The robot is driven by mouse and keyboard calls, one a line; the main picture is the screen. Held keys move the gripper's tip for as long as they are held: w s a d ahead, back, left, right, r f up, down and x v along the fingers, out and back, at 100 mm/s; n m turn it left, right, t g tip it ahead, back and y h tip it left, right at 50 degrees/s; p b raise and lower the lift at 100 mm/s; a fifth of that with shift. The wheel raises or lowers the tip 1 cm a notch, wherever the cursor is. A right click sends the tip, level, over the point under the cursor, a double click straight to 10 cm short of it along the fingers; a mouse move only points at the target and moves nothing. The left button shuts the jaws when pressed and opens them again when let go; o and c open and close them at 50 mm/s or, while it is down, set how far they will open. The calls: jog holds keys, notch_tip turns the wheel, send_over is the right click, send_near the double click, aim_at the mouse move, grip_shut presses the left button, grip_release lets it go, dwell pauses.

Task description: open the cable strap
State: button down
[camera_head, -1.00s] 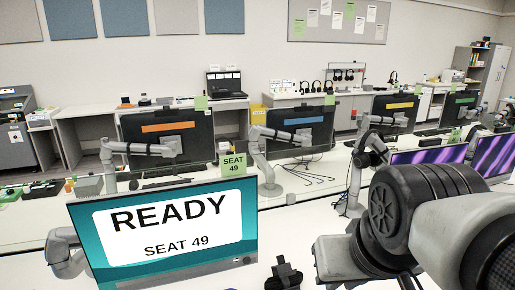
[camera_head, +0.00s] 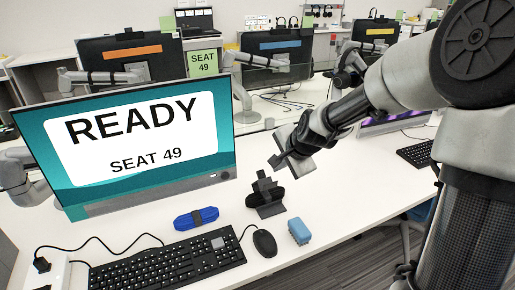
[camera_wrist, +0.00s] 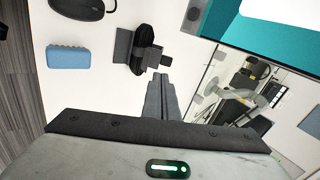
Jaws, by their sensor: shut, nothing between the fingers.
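A black cable bundle (camera_head: 270,196) sits at a dark grey holder (camera_head: 265,182) on the white desk, right of the screen. In the wrist view the bundle (camera_wrist: 143,36) has a dark grey band across its middle, which looks like the cable strap (camera_wrist: 146,54). I cannot tell whether the band is fastened. My gripper (camera_head: 277,164) is above and just behind the holder. In the wrist view my gripper (camera_wrist: 160,77) is shut and empty, its fingertips pointing towards the band, with no contact visible.
A blue block (camera_head: 300,231), a mouse (camera_head: 265,243), a keyboard (camera_head: 165,266) and a blue roll with a dark band (camera_head: 196,218) lie near the holder. The READY screen (camera_head: 130,145) stands close on the left. The desk right of the holder is clear.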

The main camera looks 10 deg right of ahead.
aim_at(261, 172)
jog(key=shift+m+t, duration=0.3)
jog(key=shift+m, duration=0.4)
jog(key=b+x, duration=0.1)
jog(key=x, duration=0.4)
jog(key=b+x, duration=0.1)
jog(key=x, duration=0.4)
jog(key=w+r+b+x, duration=0.1)
jog(key=x, duration=0.4)
jog(key=shift+w, duration=0.1)
jog(key=shift+a+r, duration=0.1)
